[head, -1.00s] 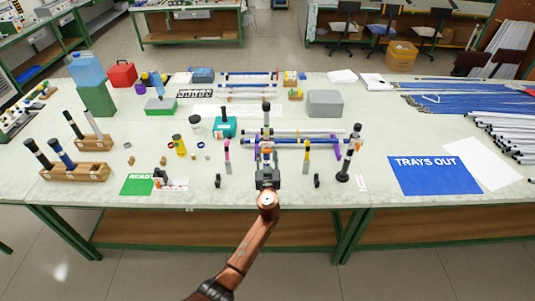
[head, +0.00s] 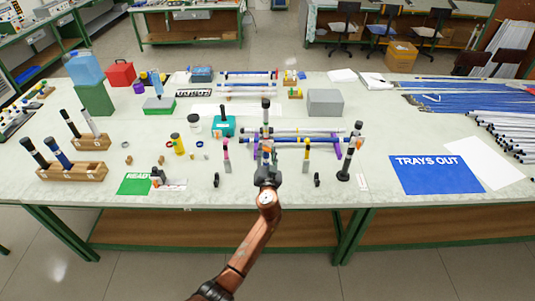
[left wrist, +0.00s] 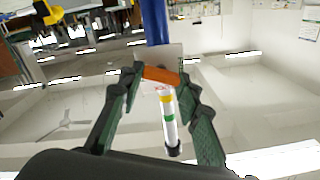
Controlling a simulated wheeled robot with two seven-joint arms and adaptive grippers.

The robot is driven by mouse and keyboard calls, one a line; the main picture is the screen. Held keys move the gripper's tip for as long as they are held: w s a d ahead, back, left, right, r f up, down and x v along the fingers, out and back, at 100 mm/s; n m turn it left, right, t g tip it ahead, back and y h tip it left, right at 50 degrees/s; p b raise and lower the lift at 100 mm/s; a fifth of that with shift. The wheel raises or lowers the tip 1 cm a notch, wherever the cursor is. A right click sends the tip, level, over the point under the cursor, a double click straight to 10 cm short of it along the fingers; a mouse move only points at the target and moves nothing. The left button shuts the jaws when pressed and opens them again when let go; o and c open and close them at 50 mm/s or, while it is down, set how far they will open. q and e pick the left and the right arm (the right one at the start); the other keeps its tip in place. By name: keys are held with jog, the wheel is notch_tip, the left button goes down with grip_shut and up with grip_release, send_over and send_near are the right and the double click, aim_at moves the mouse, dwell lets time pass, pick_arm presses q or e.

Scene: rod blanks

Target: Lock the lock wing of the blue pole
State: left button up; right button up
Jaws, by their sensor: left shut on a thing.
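A blue pole (head: 310,142) lies level across purple supports at mid-table in the head view. The blue pole (left wrist: 154,22) also stands at the top of the left wrist view. An orange lock wing (left wrist: 160,76) is between the fingertips of my left gripper (left wrist: 160,80), which is shut on it. I cannot tell the wing's exact angle to the pole. My right gripper is not in view.
A black stand (head: 344,172) is right of the gripper. Short upright posts, pink (head: 226,152) and yellow (head: 306,157), flank it. A blue "TRAYS OUT" sheet (head: 436,175) lies at the right. A wooden block (head: 72,172) holding rods is at the left.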

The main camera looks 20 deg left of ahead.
pick_arm(q)
jog(key=m, duration=0.2)
jog(key=shift+f+m, duration=0.1)
jog(key=shift+m, duration=0.3)
jog(key=m, duration=0.3)
jog(key=shift+m, duration=0.3)
jog(key=m, duration=0.3)
jog(key=shift+d+m, duration=0.1)
jog(key=shift+m, duration=0.2)
jog(key=shift+f+m+p, duration=0.1)
jog(key=shift+m+p, duration=0.35)
jog(key=shift+m, duration=1.35)
jog(key=o, duration=1.2)
jog(key=shift+c, duration=0.2)
